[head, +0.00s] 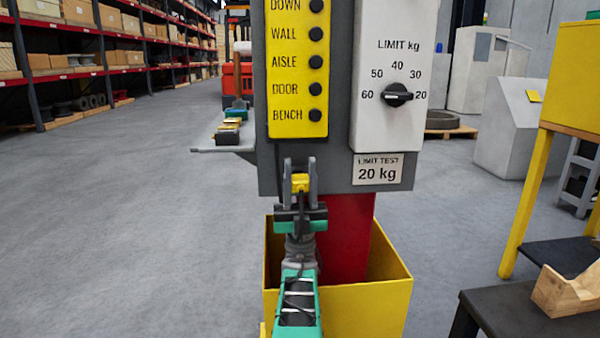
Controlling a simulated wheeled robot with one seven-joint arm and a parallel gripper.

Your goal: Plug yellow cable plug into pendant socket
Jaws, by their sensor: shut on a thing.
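The yellow cable plug (300,183) is between the fingers of my gripper (300,172), which is shut on it. Plug and gripper are just below the yellow labelled panel (290,130), in front of the lower edge of the grey board (335,182). A dark cable seems to run down from the plug over my gripper. The panel has a column of black round spots (315,88) beside the words DOWN, WALL, AISLE, DOOR and BENCH. I cannot tell a pendant socket for sure; one behind the plug would be hidden. I cannot tell whether the plug touches the board.
A white dial plate (397,125) and a "20 kg" label (380,169) are on the board's right. A red post (346,235) stands in a yellow bin (385,300) below. A grey shelf (222,150) juts out left. A dark table (530,312) is at lower right.

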